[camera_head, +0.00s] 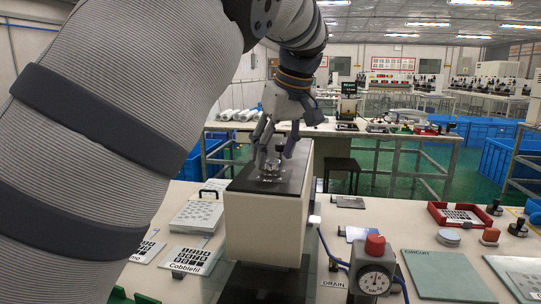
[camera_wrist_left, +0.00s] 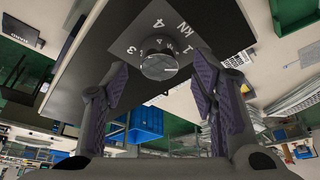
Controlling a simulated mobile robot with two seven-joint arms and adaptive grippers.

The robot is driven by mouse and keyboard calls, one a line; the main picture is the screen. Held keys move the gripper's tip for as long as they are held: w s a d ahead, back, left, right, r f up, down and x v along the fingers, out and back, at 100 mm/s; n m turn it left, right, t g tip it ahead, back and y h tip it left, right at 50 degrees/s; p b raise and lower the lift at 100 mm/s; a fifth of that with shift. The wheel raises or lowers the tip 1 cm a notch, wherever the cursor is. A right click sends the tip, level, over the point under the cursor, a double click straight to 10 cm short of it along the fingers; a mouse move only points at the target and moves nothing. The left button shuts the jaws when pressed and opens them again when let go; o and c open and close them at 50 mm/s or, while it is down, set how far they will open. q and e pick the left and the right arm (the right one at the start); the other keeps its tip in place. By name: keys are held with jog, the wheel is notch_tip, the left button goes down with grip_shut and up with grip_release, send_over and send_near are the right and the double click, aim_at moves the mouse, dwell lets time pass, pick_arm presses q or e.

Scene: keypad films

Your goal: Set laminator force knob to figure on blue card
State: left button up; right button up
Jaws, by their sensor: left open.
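The laminator (camera_head: 265,222) is a pale box with a black top, standing in the middle of the near bench in the head view. Its force knob (camera_wrist_left: 158,60) is a round dark metal knob on a grey dial plate (camera_wrist_left: 190,22) in the left wrist view. The plate reads kN, with figures 1, 3 and 4 legible and others partly hidden by the knob. My left gripper (camera_head: 275,148) is over the laminator top. Its open fingers (camera_wrist_left: 160,82) are on either side of the knob, apparently apart from it.
A pressure gauge (camera_head: 373,282) with a red cap stands at the front. A red tray (camera_head: 437,216), a green CIRCUIT board (camera_head: 440,272) and several small stamps lie to the right. A keypad sheet (camera_head: 190,260) and a grey dotted panel (camera_head: 195,215) lie left of the laminator.

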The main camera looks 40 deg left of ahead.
pick_arm(q)
jog(key=shift+x, duration=0.95)
jog(key=c, duration=1.2)
jog(key=shift+o, duration=0.2)
jog(key=shift+m, duration=0.3)
